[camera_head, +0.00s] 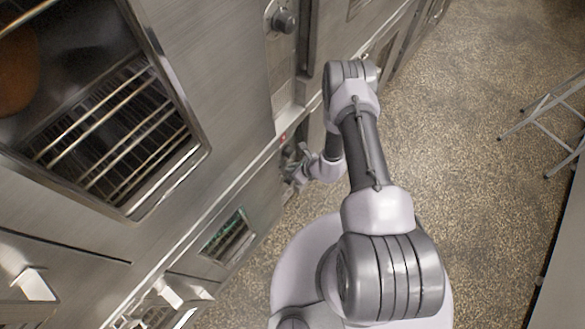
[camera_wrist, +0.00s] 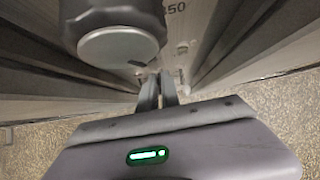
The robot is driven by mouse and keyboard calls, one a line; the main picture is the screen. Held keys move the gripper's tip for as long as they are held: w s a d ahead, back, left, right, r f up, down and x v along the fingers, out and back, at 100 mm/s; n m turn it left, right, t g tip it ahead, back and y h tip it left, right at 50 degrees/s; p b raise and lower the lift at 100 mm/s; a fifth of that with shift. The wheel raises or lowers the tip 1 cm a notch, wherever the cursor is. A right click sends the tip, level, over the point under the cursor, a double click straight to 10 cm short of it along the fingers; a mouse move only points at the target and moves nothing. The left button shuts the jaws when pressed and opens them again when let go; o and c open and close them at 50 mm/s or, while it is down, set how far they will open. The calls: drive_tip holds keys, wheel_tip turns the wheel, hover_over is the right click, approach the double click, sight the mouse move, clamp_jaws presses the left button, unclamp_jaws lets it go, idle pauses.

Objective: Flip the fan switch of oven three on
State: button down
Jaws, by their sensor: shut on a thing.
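My gripper (camera_head: 290,160) is at the steel oven front, low on the narrow control panel, below a small red light (camera_head: 283,138). In the wrist view the two fingers of my gripper (camera_wrist: 158,78) are close together with their tips at the panel. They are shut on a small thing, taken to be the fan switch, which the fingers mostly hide. Its on or off position cannot be made out. A large round grey knob (camera_wrist: 118,46) stands out from the panel beside the fingers, to the upper left.
Another dark knob (camera_head: 285,21) sits higher on the panel in the head view. An oven window with racks (camera_head: 120,130) is at left, with door handles (camera_head: 35,284) below. The speckled floor (camera_head: 460,190) at right is clear up to a metal stand (camera_head: 545,125).

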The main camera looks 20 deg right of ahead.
idle(0.4)
drive_tip(key=c, duration=1.6)
unclamp_jaws()
drive_tip(key=shift+o, duration=0.2)
drive_tip(key=shift+r, duration=0.1)
drive_tip(key=p+v, duration=0.5)
drive_tip(key=v, duration=1.2)
drive_tip(key=shift+w+a+r+p, duration=0.15)
drive_tip(key=shift+w+r+p, duration=0.15)
drive_tip(key=shift+p, duration=0.1)
